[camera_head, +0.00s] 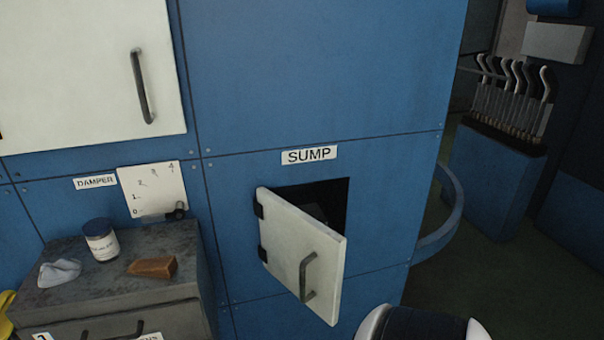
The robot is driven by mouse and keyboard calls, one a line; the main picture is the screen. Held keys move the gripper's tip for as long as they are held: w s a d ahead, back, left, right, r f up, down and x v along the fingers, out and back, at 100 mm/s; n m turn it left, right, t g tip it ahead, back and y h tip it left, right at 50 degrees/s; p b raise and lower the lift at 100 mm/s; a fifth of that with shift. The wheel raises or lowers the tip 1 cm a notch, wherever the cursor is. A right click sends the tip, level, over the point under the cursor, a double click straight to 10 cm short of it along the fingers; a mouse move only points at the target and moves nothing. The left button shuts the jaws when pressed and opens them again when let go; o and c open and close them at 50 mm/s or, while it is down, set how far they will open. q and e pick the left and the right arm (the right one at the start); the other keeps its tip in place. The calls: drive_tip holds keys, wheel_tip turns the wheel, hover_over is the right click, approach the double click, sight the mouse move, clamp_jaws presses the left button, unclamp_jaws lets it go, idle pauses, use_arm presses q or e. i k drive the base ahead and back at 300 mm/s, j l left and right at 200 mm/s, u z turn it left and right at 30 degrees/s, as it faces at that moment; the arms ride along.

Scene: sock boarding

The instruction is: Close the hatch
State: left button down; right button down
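The hatch door (298,250) is a small off-white panel with a dark grey bar handle (307,277). It is hinged on its left side to the blue wall panel and stands partly open, swung out toward me. Behind it the dark opening (328,197) shows at the top and right; its inside is mostly too dark to make out. A white label reading SUMP (309,155) is on the wall above it. Neither of my grippers can be made out in this view.
A grey cabinet (120,280) at the lower left carries a labelled can (101,241), a brown wedge (152,267) and a crumpled pale cloth (59,272). A larger white door (90,75) is at the upper left. A curved blue rail (447,215) is right of the hatch.

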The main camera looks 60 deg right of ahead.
sight(289, 261)
drive_tip(key=z, duration=1.8)
